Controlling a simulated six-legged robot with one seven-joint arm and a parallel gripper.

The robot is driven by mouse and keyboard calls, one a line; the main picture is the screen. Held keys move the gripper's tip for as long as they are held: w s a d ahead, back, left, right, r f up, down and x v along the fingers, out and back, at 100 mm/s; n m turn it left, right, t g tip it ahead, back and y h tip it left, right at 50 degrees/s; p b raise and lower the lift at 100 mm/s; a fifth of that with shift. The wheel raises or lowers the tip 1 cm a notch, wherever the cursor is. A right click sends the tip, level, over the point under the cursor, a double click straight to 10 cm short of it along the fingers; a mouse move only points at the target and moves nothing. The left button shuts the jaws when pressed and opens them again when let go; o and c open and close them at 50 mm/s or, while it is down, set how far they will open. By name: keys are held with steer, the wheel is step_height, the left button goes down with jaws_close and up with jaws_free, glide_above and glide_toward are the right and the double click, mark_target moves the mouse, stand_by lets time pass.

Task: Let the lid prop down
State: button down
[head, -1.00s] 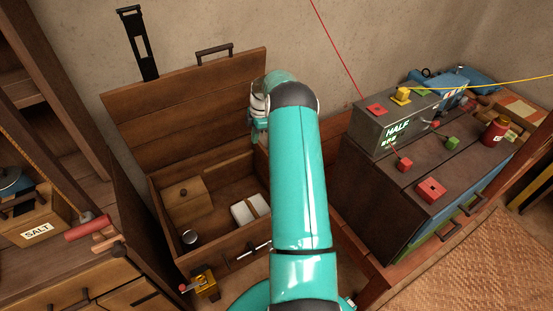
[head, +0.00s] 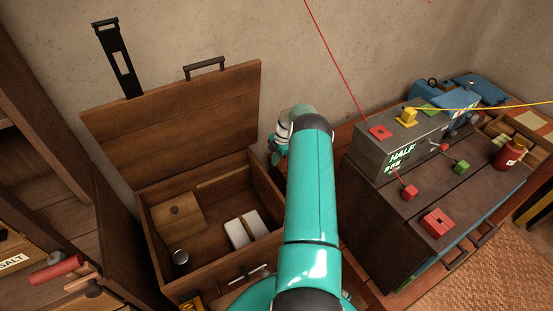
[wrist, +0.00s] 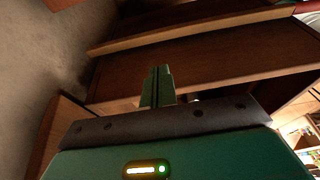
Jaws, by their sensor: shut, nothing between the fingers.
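The wooden chest (head: 225,268) stands open at the left, its plank lid (head: 175,110) raised and leaning back towards the wall. A slotted black metal bar (head: 118,60) stands up at the lid's top left, beside the lid's dark handle (head: 204,68). I cannot tell for sure which part is the lid prop; the chest's right end is partly behind my arm. My gripper (wrist: 158,86) is shut and empty, its green fingers together in front of brown wooden boards. In the head view its wrist end is just right of the lid, with the fingertips hidden.
The chest holds a small wooden box (head: 178,212), a metal cup (head: 181,258) and a pale book-like block (head: 241,230). A dark cabinet (head: 400,220) with a grey control box (head: 400,143) stands right. A red-handled tool (head: 57,269) lies at left.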

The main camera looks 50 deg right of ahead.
steer(key=d+x, duration=0.1)
steer(key=x, duration=0.9)
steer(key=shift+s+f, duration=0.2)
steer(key=shift+f, duration=0.35)
steer(key=shift+a, duration=0.1)
steer(key=shift+w+f, duration=0.15)
steer(key=shift+f, duration=1.4)
steer(key=w+v, duration=0.1)
steer(key=v, duration=1.3)
steer(key=shift+s, duration=0.5)
